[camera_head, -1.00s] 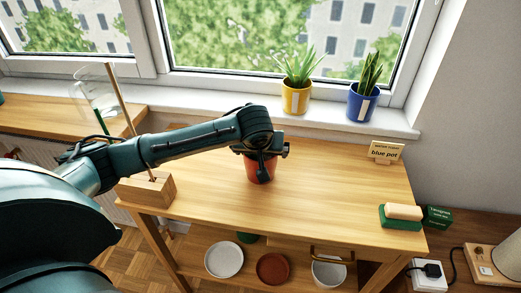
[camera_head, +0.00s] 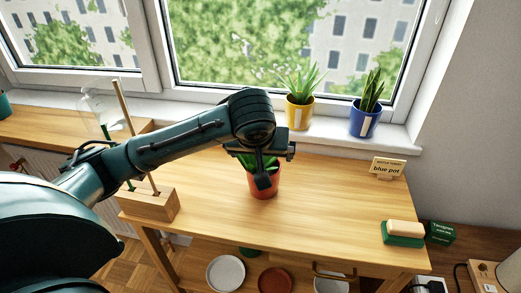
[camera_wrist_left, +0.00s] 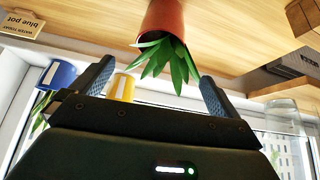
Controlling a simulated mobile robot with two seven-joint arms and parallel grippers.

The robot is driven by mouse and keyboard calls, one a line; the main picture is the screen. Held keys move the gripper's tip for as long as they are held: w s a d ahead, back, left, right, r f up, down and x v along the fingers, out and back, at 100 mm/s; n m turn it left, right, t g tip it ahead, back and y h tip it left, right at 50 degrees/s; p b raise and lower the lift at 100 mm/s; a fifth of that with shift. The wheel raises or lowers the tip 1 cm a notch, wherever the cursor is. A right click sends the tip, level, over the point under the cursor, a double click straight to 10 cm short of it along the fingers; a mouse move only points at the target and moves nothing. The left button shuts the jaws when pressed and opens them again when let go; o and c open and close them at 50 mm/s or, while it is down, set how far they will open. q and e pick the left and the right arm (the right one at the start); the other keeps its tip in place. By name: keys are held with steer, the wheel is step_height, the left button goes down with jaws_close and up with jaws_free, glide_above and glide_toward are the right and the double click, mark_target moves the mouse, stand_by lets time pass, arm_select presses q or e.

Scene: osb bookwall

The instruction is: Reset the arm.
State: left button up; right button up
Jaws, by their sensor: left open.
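My left arm reaches in from the left, and its gripper (camera_head: 264,180) is over the front of a red-orange pot (camera_head: 265,190) on the wooden table. Green leaves of the pot's plant show behind and beside the gripper. In the left wrist view the gripper (camera_wrist_left: 157,78) is open, its two dark fingers wide apart. The red pot (camera_wrist_left: 165,18) stands beyond the fingertips, and its leaves (camera_wrist_left: 168,60) point towards the space between them. Nothing is held. My right gripper is in no view.
A yellow pot (camera_head: 298,117) and a blue pot (camera_head: 362,122) stand on the windowsill. A "blue pot" sign (camera_head: 387,168), a sponge (camera_head: 405,229) and a wooden block with sticks (camera_head: 150,204) are on the table (camera_head: 330,220). Plates sit on the shelf below.

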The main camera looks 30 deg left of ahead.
arm_select(q)
steer(key=shift+s+r, duration=0.1)
stand_by(0.4)
steer(key=s+d+f+m+g+h, duration=0.1)
steer(key=s+d+f+m+h, duration=0.35)
steer(key=s+d+f, duration=0.55)
steer(key=s+a+f+m+g+y, duration=0.1)
steer(key=s+a+f, duration=0.25)
steer(key=s, duration=0.35)
steer(key=s+a+f+m+g+y, duration=0.1)
steer(key=s+a+f, duration=0.2)
steer(key=s+f, duration=0.25)
steer(key=w+d+f+t+h+p, duration=0.1)
steer(key=w+d+t+h+p, duration=0.2)
steer(key=w+d+t, duration=0.3)
steer(key=shift+d+f+m+t+p, duration=0.2)
steer(key=shift+m+t+p, duration=0.25)
steer(key=shift+t+p, duration=0.3)
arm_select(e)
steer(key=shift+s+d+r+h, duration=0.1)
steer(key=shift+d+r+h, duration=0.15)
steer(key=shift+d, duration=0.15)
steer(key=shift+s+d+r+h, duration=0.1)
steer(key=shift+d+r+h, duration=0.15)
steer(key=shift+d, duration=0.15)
